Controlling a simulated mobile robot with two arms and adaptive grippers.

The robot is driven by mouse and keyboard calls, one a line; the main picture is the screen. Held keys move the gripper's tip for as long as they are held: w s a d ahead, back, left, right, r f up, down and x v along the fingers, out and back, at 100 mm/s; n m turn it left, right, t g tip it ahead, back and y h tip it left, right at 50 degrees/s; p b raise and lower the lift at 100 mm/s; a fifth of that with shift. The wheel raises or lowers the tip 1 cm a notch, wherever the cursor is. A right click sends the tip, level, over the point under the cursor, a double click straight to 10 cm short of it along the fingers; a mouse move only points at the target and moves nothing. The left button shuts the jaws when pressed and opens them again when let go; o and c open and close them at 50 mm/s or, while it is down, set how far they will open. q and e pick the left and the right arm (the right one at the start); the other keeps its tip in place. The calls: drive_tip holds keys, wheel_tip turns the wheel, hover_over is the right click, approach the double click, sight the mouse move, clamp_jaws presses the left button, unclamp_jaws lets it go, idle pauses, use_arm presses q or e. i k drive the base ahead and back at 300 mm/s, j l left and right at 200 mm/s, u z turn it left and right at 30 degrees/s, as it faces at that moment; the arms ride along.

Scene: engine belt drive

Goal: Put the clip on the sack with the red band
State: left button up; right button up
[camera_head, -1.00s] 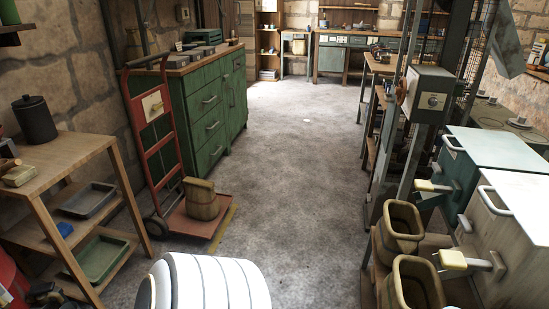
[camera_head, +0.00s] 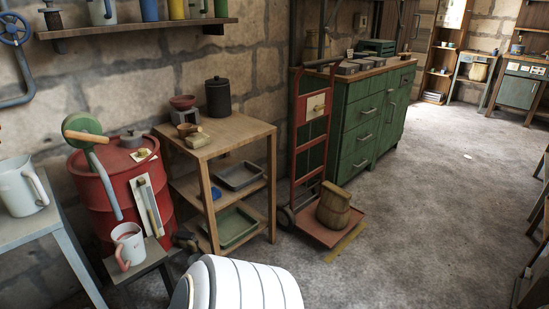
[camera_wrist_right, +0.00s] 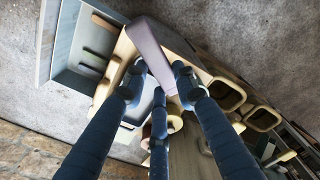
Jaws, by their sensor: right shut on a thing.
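My right gripper (camera_wrist_right: 157,85) shows in the wrist view with dark blue fingers closed around a pale pinkish-grey bar-like thing (camera_wrist_right: 155,48), which may be the clip. Its lower part is hidden by the fingers. In the head view a brown sack-like thing (camera_head: 334,208) stands upright on the plate of a red hand truck (camera_head: 318,140). I cannot make out a red band on it. My left gripper is not in view, and my right gripper is outside the head view.
A wooden shelf table (camera_head: 225,135) with trays stands left of the hand truck. A red drum (camera_head: 95,190) and a small stool with a mug (camera_head: 128,245) stand further left. A green cabinet (camera_head: 365,125) lines the wall.

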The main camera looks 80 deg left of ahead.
sight(341, 191)
drive_tip(key=i+j+u, duration=0.1)
drive_tip(key=j+u, duration=0.15)
drive_tip(key=u, duration=0.2)
drive_tip(key=i+j+u, duration=0.15)
drive_tip(key=u, duration=0.3)
drive_tip(key=i+j+u, duration=0.15)
drive_tip(key=u, duration=0.3)
drive_tip(key=i+u, duration=0.25)
drive_tip(key=u, duration=0.2)
drive_tip(key=i+u, duration=0.2)
drive_tip(key=u, duration=0.25)
